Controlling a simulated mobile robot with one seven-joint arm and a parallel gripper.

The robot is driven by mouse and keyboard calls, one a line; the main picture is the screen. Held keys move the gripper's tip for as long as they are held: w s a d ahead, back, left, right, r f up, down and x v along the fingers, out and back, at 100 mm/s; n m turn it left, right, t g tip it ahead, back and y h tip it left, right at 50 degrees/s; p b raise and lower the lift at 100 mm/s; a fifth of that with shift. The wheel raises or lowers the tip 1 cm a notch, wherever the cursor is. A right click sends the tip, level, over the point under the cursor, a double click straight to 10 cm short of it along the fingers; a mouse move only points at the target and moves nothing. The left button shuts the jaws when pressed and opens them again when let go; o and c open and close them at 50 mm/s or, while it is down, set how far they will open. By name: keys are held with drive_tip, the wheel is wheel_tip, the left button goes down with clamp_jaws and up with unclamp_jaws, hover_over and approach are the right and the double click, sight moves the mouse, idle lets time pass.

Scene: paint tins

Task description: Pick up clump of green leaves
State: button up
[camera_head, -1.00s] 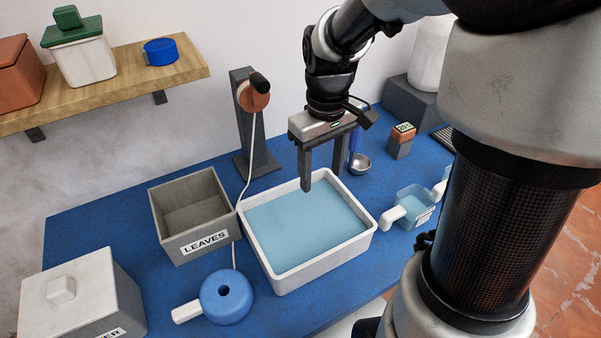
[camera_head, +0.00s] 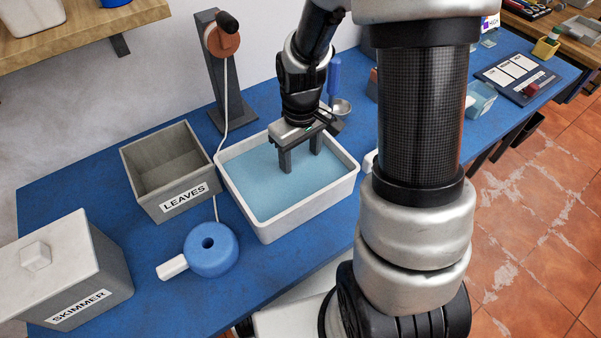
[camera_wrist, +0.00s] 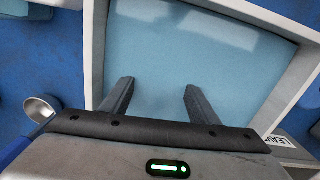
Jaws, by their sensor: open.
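No clump of green leaves shows in any view. My gripper (camera_head: 301,161) is open and empty, pointing down over the white tray (camera_head: 312,213) of pale blue water (camera_head: 258,188). Its fingertips are low, at or just above the water; I cannot tell whether they touch. In the wrist view, the two spread fingers of my gripper (camera_wrist: 158,87) have only plain blue water (camera_wrist: 165,50) between and beyond them. A grey open bin (camera_head: 147,203) labelled LEAVES stands left of the tray, and the inside that shows looks empty.
A lidded SKIMMER box (camera_head: 100,262) stands front left. A grey stand (camera_head: 230,105) with a hanging cord is behind the tray. A metal ladle (camera_wrist: 40,106) lies close by my gripper.

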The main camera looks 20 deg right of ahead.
sight(301, 169)
drive_tip(key=shift+f, duration=0.45)
drive_tip(key=shift+c, duration=0.5)
drive_tip(key=c, duration=1)
drive_tip(key=shift+r, duration=0.15)
wheel_tip(301, 169, up, 10)
drive_tip(key=shift+f+p, duration=0.1)
drive_tip(key=shift+p, duration=0.85)
